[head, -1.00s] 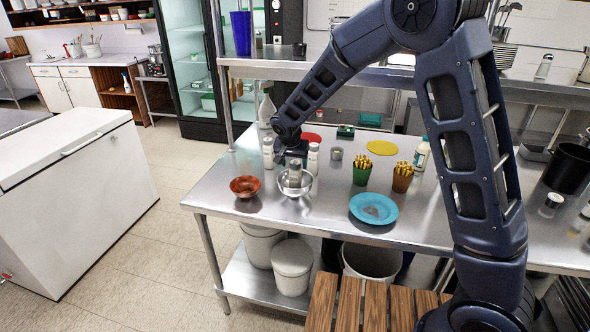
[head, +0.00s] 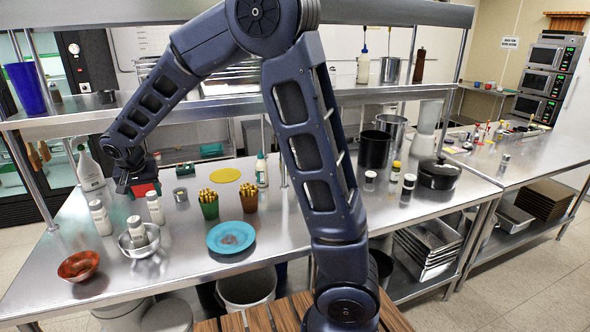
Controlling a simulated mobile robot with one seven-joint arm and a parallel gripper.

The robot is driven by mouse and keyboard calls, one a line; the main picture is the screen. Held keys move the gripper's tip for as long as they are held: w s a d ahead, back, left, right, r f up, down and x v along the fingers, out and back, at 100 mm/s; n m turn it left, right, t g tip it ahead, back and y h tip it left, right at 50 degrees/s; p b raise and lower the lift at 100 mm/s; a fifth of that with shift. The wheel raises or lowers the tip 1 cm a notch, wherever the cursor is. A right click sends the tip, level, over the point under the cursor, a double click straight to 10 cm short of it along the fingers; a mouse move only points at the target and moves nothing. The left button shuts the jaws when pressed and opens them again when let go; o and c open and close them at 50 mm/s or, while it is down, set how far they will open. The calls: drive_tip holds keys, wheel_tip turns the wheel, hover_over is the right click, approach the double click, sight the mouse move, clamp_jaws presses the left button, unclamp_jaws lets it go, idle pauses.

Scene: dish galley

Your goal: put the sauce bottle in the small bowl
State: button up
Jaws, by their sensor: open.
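A small shiny metal bowl (head: 130,249) stands on the steel table at the left. A small pale bottle with a grey top (head: 139,234) stands in it, roughly upright; its base is hidden by the bowl. My gripper (head: 140,192) is open and empty above the bowl and bottle, apart from both; its fingers are small and dark here. A reddish-brown bowl (head: 78,266) stands to the left of the metal bowl and looks empty. Similar pale bottles stand on either side of the metal bowl, one left (head: 100,217) and one right (head: 156,207). Their labels cannot be read.
A blue plate (head: 231,243), a green cup of fries (head: 209,208) and a brown cup of fries (head: 249,203) stand to the right. A white bottle with a green cap (head: 261,170) stands behind them. A shelf (head: 60,118) overhangs the table's back.

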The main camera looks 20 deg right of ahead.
drive_tip(key=s+d+r, duration=0.1)
drive_tip(key=d+r, duration=0.2)
drive_tip(key=d, duration=0.6)
drive_tip(key=s+d+r, duration=0.1)
drive_tip(key=d+r, duration=0.3)
drive_tip(key=d, duration=0.5)
drive_tip(key=s+d+r, duration=0.1)
drive_tip(key=d+r, duration=0.2)
drive_tip(key=d, duration=0.6)
drive_tip(key=s+d, duration=1.7)
drive_tip(key=shift+s, duration=0.4)
